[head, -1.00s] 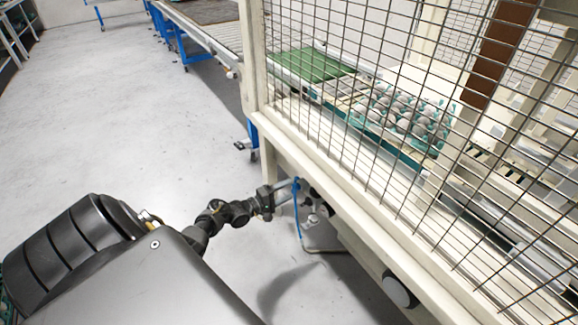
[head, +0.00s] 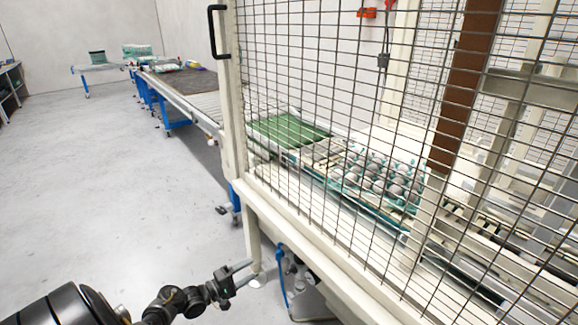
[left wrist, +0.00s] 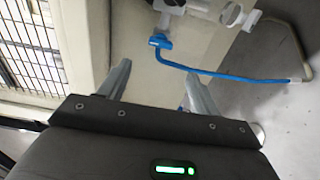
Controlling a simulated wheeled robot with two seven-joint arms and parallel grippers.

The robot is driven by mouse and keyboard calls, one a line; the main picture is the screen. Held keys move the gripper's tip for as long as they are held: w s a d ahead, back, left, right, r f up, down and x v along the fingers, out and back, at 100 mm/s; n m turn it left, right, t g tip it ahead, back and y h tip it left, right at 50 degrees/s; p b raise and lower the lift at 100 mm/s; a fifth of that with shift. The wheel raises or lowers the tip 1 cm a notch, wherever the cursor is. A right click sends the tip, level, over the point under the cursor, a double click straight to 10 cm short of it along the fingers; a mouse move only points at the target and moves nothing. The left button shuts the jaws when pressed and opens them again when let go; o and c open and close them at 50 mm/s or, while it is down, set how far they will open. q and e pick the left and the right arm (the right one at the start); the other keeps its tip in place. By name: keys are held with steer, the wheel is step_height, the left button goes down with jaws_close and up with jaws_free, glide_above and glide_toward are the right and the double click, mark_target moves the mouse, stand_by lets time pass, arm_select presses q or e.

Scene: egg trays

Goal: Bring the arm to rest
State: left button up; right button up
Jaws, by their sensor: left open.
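My left arm comes in from the bottom left of the head view. My left gripper (head: 245,272) is open and empty, low in front of the cream frame of the mesh-fenced machine. In the left wrist view its two fingers (left wrist: 155,88) stand apart with nothing between them. A blue hose (left wrist: 215,74) hangs beyond the fingertips there, and it also shows in the head view (head: 283,278) just right of the gripper. My right gripper is not in view.
The wire mesh fence (head: 330,110) fills the right side. Behind it, a tray of eggs (head: 378,178) and a green belt (head: 285,132) show. A conveyor (head: 200,95) on blue legs runs to the back. The grey floor (head: 110,170) at left is clear.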

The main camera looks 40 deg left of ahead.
arm_select(q)
steer(key=s+d+f+m+g+y+p, duration=0.2)
steer(key=s+d+f+m+g+p, duration=0.15)
steer(key=s+d+f, duration=0.4)
steer(key=s+d+f+m+g+y+p, duration=0.1)
steer(key=s+d+f+m+g+p, duration=0.3)
steer(key=s+f, duration=0.6)
steer(key=s+d+f+m+g+p, duration=0.1)
steer(key=s+d+f+m+g, duration=0.1)
steer(key=s, duration=0.6)
steer(key=s+d+f+m+g+y+p, duration=0.1)
steer(key=s+d+f+m+g, duration=0.2)
steer(key=s, duration=0.4)
steer(key=s+d+f+m+g+y+p, duration=0.1)
steer(key=s+d+f+m+g, duration=0.2)
steer(key=s, duration=0.5)
steer(key=shift+s+d+f+m+g, duration=0.25)
steer(key=shift+s+d+m+g, duration=0.1)
steer(key=shift+d+m, duration=0.5)
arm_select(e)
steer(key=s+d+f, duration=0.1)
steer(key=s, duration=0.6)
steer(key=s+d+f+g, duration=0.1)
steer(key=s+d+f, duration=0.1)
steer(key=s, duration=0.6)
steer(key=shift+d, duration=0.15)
arm_select(q)
steer(key=shift+a, duration=0.2)
